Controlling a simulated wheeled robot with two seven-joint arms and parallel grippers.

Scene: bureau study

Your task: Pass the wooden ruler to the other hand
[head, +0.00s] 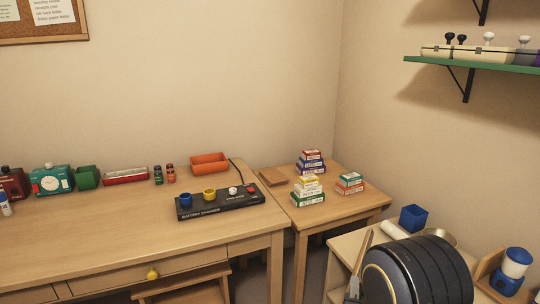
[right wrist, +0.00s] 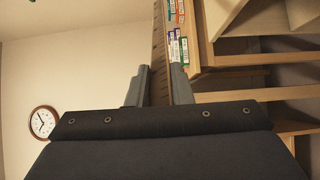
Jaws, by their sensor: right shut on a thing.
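The wooden ruler (head: 363,255) stands up, slightly tilted, beside my dark right arm in the head view. My right gripper (head: 354,284) is shut on it, and the arm hides much of the gripper. In the right wrist view, the ruler (right wrist: 159,55) runs upward between the two grey fingers of my right gripper (right wrist: 160,75). The ruler's lower end is hidden behind the dark wrist. My left gripper is in neither view.
A desk (head: 110,240) holds a black battery charger (head: 220,204) and an orange tray (head: 210,162). A side table (head: 340,210) bears stacked small boxes. A green shelf (head: 480,65) hangs above.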

